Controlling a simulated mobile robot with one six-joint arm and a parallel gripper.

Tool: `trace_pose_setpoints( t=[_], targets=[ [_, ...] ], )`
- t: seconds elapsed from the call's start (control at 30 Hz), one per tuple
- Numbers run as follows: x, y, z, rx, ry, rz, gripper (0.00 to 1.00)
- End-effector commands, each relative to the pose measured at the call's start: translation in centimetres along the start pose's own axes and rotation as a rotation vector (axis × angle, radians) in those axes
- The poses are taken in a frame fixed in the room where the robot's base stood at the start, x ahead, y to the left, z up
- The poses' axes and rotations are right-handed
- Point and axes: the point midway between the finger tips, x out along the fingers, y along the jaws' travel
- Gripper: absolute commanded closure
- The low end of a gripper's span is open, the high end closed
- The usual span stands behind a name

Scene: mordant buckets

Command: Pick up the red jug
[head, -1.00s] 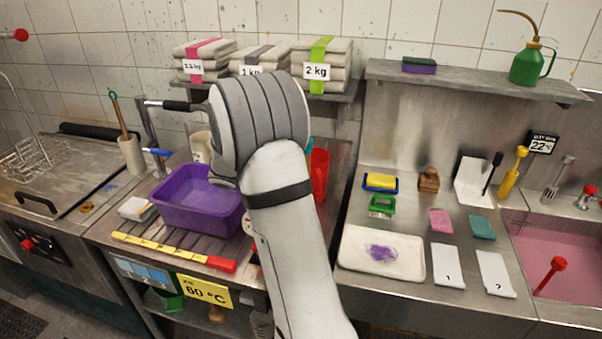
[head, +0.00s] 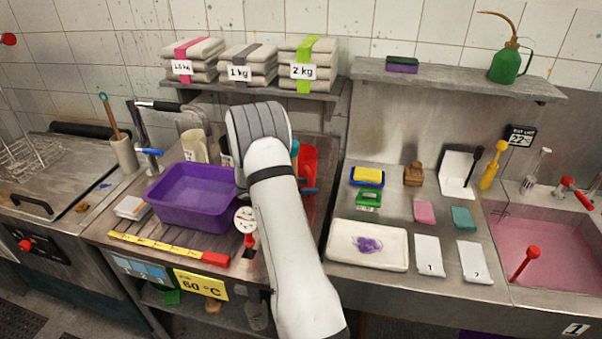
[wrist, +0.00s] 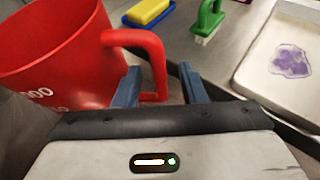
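The red jug (wrist: 60,55) stands upright at the left of the wrist view, white numbers on its side and its handle (wrist: 153,60) towards my gripper. My gripper (wrist: 160,72) is open. One blue finger is within the handle's loop and the other is outside it, with a visible gap to the handle on the outer side. In the head view the red jug (head: 308,164) shows just right of my arm, partly hidden by it. My gripper is mostly hidden there behind the arm.
Left of my arm is a purple tub (head: 190,197). A shelf with weighted packs (head: 240,72) hangs behind.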

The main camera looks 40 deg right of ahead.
Motion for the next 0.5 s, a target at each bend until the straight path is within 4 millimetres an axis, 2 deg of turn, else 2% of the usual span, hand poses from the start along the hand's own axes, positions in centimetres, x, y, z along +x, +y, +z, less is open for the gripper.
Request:
trace_pose_setpoints(
  t=[0.1,0.3,0.5],
  targets=[
    [1.30,-0.03,0.11,0.001,0.000,-0.001,0.62],
    [1.44,0.02,-0.05,0.002,0.000,0.001,0.62],
    [1.38,0.03,-0.07,0.001,0.001,0.001,0.78]
  ],
)
